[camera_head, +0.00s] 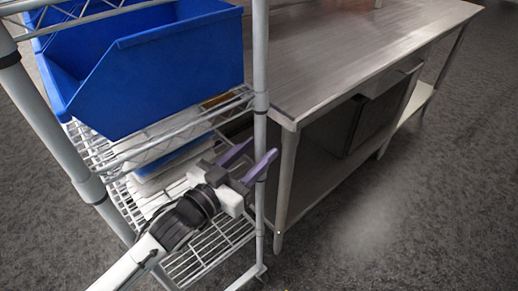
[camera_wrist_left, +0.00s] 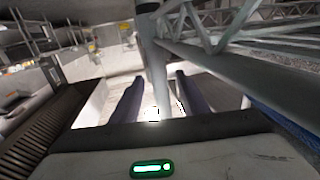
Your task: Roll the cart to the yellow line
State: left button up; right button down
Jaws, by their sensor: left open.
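The cart is a grey wire-shelf rack (camera_head: 261,60) on the left of the head view, with round metal posts. A large blue bin (camera_head: 150,65) sits on its upper shelf. My left gripper (camera_head: 263,149) reaches in from the left at the height of the lower shelf. Its purple fingers are open, one on each side of the cart's right-hand post. In the left wrist view the post (camera_wrist_left: 152,60) stands between the two spread fingers (camera_wrist_left: 155,90); I cannot tell whether they touch it. No yellow line is recognisable. My right gripper is not in view.
A steel worktable (camera_head: 350,45) with a lower shelf stands just right of the cart, its near leg close to my left gripper. A dark box (camera_head: 375,122) sits under it. Papers or trays lie on the cart's lower level. Grey floor (camera_head: 400,230) is clear at the right front.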

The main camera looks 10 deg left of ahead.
pick_arm(q)
jog(key=shift+w+d, duration=0.35)
jog(key=shift+w, duration=0.25)
grip_shut()
dwell(1.1)
